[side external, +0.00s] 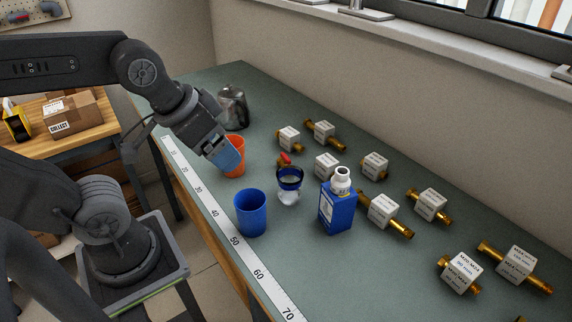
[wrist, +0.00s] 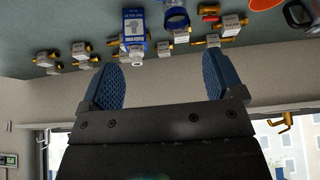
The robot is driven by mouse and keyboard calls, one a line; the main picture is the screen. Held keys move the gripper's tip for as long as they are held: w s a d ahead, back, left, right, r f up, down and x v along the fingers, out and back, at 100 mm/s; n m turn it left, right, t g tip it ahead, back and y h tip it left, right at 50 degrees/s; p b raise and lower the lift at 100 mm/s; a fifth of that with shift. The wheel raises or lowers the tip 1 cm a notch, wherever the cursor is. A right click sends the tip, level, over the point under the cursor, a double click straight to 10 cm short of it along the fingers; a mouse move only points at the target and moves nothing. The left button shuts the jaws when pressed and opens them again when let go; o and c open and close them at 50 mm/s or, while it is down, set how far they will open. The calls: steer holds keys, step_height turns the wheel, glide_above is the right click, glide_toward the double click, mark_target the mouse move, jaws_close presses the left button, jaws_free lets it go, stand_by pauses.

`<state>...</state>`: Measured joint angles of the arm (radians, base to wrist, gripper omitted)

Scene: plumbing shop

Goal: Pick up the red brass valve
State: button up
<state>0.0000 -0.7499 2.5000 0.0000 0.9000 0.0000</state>
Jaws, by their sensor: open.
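The red brass valve (side external: 285,160) lies on the green bench in the side view, behind the clear glass with the blue rim. Its red handle shows, and the glass and nearby fittings crowd its brass body. My gripper (side external: 224,154) is left of the valve, above the bench and in front of the orange cup (side external: 238,168). In the wrist view my gripper (wrist: 159,78) has its blue fingers wide apart with nothing between them.
The glass (side external: 289,184), a blue cup (side external: 250,213) and a blue bottle (side external: 338,206) stand near the valve. A metal pot (side external: 232,108) stands behind my gripper. Several brass fittings with white tags lie along the wall side. The ruler strip edge is mostly clear.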

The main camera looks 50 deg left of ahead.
steer(key=c, duration=0.5)
steer(key=shift+c, duration=0.2)
steer(key=m+g+y, duration=0.4)
steer(key=m+g, duration=0.1)
steer(key=m, duration=1.4)
glide_above(286, 156)
steer(key=d, duration=0.4)
step_height(286, 156, down, 10)
steer(key=shift+m+y, duration=0.3)
steer(key=x, duration=0.8)
steer(key=shift+s+d, duration=0.2)
steer(key=shift+s, duration=0.05)
steer(key=shift+x, duration=3.1)
